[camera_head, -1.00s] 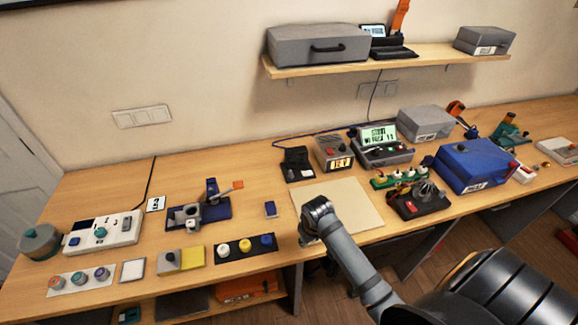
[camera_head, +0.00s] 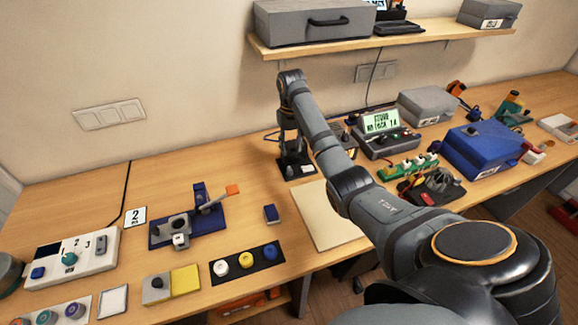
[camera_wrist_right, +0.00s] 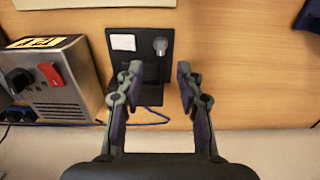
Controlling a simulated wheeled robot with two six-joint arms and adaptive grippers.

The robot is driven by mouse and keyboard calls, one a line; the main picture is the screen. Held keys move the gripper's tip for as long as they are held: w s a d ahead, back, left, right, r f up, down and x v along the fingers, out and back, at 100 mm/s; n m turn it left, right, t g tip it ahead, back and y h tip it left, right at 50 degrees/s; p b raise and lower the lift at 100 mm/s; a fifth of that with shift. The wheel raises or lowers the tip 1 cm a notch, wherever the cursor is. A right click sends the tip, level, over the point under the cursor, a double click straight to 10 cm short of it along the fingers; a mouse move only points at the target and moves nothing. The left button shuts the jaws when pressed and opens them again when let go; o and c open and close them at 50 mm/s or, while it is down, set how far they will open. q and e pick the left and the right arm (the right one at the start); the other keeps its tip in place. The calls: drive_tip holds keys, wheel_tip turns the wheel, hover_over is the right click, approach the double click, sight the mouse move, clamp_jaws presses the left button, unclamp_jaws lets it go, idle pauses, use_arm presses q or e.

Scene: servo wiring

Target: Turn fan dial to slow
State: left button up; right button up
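A small black panel (camera_head: 297,168) stands on the table below the wall shelf. In the right wrist view the black panel (camera_wrist_right: 152,66) carries a white square (camera_wrist_right: 123,42) and a small grey knob (camera_wrist_right: 160,46). No label reading slow is legible. My right gripper (camera_wrist_right: 158,82) is open and empty, its fingers pointing at the panel on either side of its lower part, apart from the knob. In the head view the right gripper (camera_head: 289,146) hangs down just over the panel. My left gripper is not in view.
A white box (camera_head: 70,258) with a teal dial marked 1, 2, 3 stands at the left. A grey box with a red switch (camera_wrist_right: 52,74) is close beside the panel. The shelf (camera_head: 390,38) overhangs behind. A beige mat (camera_head: 325,212) lies in front.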

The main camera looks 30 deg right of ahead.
drive_tip(key=f, duration=0.2)
drive_tip(key=p, duration=0.1)
hover_over(290, 169)
wheel_tip(290, 169, down, 4)
drive_tip(key=shift+s+r, duration=0.1)
drive_tip(key=shift+r, duration=0.05)
wheel_tip(290, 169, down, 4)
drive_tip(key=shift+f, duration=0.25)
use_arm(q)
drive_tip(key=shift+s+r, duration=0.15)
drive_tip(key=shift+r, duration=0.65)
use_arm(e)
clamp_jaws()
